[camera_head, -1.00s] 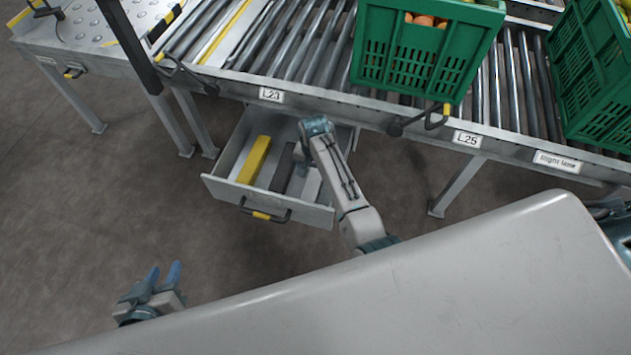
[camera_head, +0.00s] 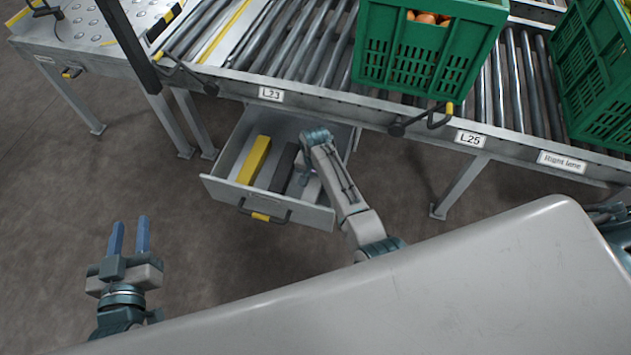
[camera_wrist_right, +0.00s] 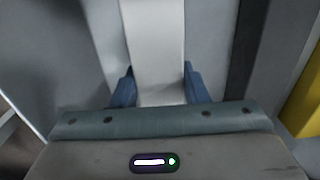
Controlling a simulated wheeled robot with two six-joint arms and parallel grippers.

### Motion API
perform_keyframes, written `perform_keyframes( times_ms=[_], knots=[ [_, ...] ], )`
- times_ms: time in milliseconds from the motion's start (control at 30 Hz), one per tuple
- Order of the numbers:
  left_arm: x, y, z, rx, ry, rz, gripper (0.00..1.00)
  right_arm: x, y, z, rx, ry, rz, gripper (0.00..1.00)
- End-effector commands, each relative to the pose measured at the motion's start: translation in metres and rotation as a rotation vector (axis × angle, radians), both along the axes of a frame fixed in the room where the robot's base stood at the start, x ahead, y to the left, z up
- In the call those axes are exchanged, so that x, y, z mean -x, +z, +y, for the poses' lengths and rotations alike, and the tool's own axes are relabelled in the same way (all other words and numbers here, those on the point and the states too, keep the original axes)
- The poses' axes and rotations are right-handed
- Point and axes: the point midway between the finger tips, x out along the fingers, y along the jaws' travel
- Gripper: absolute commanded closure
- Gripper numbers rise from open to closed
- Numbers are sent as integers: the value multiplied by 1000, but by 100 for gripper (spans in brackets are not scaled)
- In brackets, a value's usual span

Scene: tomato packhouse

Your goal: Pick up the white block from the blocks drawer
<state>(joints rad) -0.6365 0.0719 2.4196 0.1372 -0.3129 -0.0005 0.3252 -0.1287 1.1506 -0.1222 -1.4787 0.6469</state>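The white block (camera_head: 312,190) lies in the open drawer (camera_head: 222,187) under the conveyor, on the right side of the row; my right arm partly hides it. In the right wrist view the white block (camera_wrist_right: 155,45) runs upright in the picture, between the two blue fingers of my right gripper (camera_wrist_right: 160,88). The fingers stand apart, one on each side of it, with little or no gap; firm contact cannot be made out. My left gripper (camera_head: 129,237) is open and empty, over the floor to the left of the drawer.
A yellow block (camera_head: 254,160) and a dark grey block (camera_head: 284,168) lie left of the white one in the drawer. The drawer front has a handle (camera_head: 262,216). The conveyor frame (camera_head: 380,119) and a green crate (camera_head: 425,60) stand above and behind.

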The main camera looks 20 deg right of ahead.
Motion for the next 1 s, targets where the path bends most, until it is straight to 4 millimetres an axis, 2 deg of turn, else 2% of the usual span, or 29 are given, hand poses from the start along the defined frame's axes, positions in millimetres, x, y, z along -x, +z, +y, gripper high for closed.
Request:
perform_keyframes(
  times_ms=[33, 100, 133, 533, 767, 1000],
  knots=[
    [0, 0, 0, 0, 0, 1, 66, 0, 0, 0, 0, 0, 0, 71],
    [0, 0, 0, 0, 0, 1, 66, 0, 0, 0, 0, 0, 0, 85],
    [0, 0, 0, 0, 0, 1, 66, 0, 0, 0, 1, 0, -1, 88],
    [1, -2, -1, 2, -2, 23, 66, 0, 6, 0, 0, 0, -1, 88],
    [20, -36, -4, 13, -15, 208, 66, -1, 24, 0, 0, 0, -1, 88],
    [52, -74, -10, 30, -36, 444, 66, -1, 51, 0, -1, 0, -3, 88]
  ],
)
